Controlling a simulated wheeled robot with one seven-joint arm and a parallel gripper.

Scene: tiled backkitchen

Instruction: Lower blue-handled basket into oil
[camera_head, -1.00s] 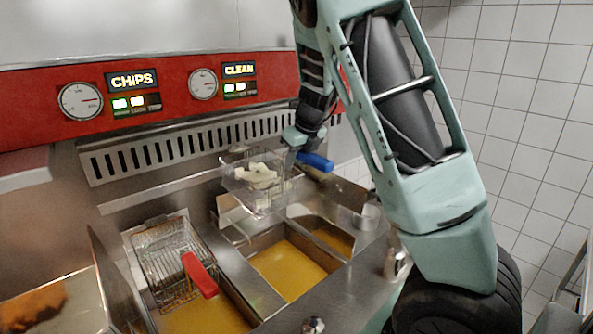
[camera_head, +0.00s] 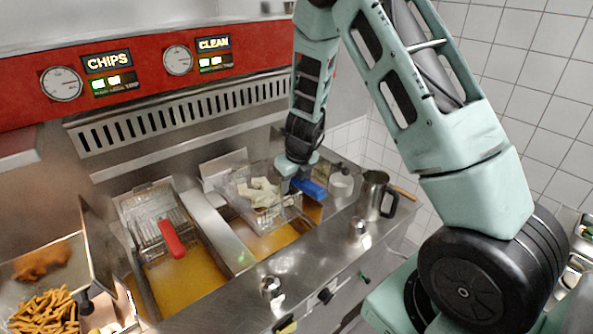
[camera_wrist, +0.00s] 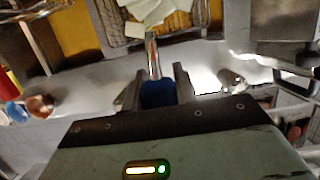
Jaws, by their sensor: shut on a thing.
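The blue-handled basket (camera_head: 268,202) holds pale food pieces (camera_head: 261,191) and hangs over the right oil vat (camera_head: 266,243), its bottom low near the oil. Whether it touches the oil cannot be told. My gripper (camera_head: 298,183) is shut on its blue handle (camera_head: 312,188). In the wrist view the handle (camera_wrist: 158,94) sits between the two fingers (camera_wrist: 159,90), and the basket (camera_wrist: 178,22) with food shows beyond it at the top.
A red-handled basket (camera_head: 160,228) rests at the left vat (camera_head: 185,283). A steel jug (camera_head: 373,194) stands on the right of the counter. A tray with fries (camera_head: 45,308) is at the lower left. The fryer's panel has gauges (camera_head: 61,84) and lit displays.

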